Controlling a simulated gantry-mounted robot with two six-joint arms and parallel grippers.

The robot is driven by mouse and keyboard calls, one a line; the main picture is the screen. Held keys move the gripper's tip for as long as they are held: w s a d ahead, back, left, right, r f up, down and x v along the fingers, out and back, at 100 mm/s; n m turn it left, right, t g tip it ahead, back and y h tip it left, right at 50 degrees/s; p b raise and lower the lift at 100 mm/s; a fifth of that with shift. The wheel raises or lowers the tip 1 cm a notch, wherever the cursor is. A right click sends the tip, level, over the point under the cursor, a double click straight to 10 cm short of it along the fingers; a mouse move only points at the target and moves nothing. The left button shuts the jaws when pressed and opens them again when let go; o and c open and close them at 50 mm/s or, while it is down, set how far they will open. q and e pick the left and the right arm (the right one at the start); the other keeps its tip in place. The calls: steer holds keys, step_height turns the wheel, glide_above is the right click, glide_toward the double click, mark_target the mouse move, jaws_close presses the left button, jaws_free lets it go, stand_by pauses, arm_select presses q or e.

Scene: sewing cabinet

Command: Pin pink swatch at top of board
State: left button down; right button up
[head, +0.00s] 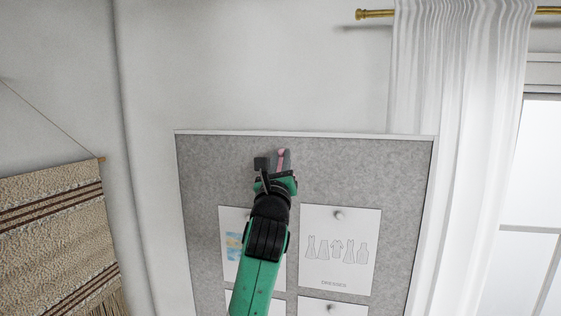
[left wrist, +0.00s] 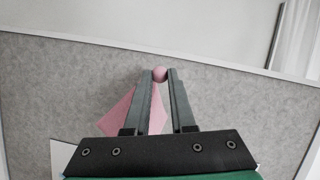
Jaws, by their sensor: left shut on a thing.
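The pink swatch (left wrist: 121,116) shows in the left wrist view as a pale pink sheet, partly behind my left finger and in the gap between the fingers. A round pink pin head (left wrist: 160,74) sits between the fingertips. My left gripper (left wrist: 160,78) is shut on this pin head. In the head view my left gripper (head: 273,161) is in front of the upper middle of the grey board (head: 370,165), below its top edge. A little pink shows at its tip. I cannot tell whether the swatch touches the board. My right gripper is not in view.
Below the gripper, a sheet with dress drawings (head: 339,270) and a sheet with a blue and yellow picture (head: 230,222) hang on the board. Bare grey board lies on both sides of the gripper. A white curtain (head: 450,80) hangs at right, a woven hanging (head: 55,235) at left.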

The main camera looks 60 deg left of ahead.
arm_select(q)
steer(key=shift+w+a, duration=1.05)
steer(key=shift+a, duration=0.2)
steer(key=shift+w+a, duration=1.05)
steer(key=shift+a, duration=0.2)
steer(key=shift+w+a, duration=0.2)
steer(key=shift+a, duration=0.05)
steer(key=c, duration=0.7)
jaws_free()
steer(key=shift+s+d+f, duration=0.15)
steer(key=shift+d, duration=0.1)
steer(key=b+v, duration=0.4)
steer(key=v, duration=0.7)
steer(key=shift+d, duration=0.1)
